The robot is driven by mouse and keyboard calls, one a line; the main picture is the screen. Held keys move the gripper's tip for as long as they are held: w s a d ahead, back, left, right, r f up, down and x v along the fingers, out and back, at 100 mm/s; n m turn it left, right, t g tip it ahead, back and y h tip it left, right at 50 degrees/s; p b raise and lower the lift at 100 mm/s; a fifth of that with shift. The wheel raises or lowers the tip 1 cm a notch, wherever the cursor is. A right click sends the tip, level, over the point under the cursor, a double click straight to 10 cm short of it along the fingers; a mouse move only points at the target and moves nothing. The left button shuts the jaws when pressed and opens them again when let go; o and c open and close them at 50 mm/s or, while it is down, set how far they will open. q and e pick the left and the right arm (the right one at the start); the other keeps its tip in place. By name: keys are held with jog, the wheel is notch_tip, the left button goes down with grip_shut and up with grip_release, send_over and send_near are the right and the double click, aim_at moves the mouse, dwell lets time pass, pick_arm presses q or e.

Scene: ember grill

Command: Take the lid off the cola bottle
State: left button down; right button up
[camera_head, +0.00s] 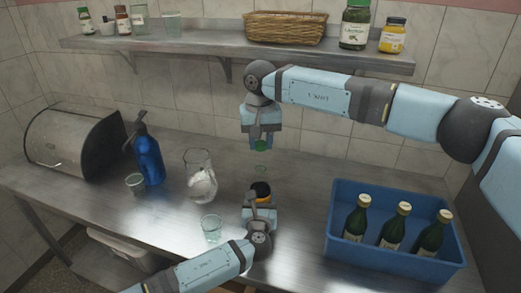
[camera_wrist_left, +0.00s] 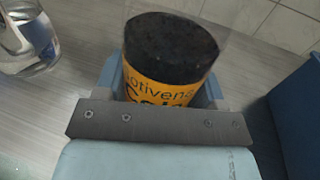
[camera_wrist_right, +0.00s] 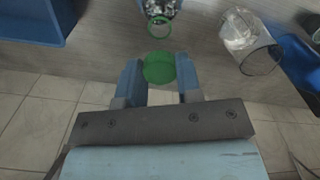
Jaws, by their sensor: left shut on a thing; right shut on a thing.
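The cola bottle (camera_head: 261,189) stands upright, with dark contents and a yellow label; the label also shows in the left wrist view (camera_wrist_left: 160,90). My left gripper (camera_head: 260,205) is shut around its body from the front. The bottle's clear upper part ends in an open, pale green rim (camera_head: 261,168), also seen in the right wrist view (camera_wrist_right: 159,26). The green lid (camera_head: 261,146) is held between the fingertips of my right gripper (camera_wrist_right: 159,75), directly above the bottle mouth. A visible gap separates lid and rim.
A glass pitcher (camera_head: 200,176), a drinking glass (camera_head: 211,229) and a blue spray bottle (camera_head: 148,158) stand left of the bottle. A blue crate (camera_head: 395,262) with green bottles is at right. The counter between bottle and crate is clear. A shelf (camera_head: 240,56) hangs behind.

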pick_arm(q)
jog(key=shift+c, duration=0.7)
grip_release()
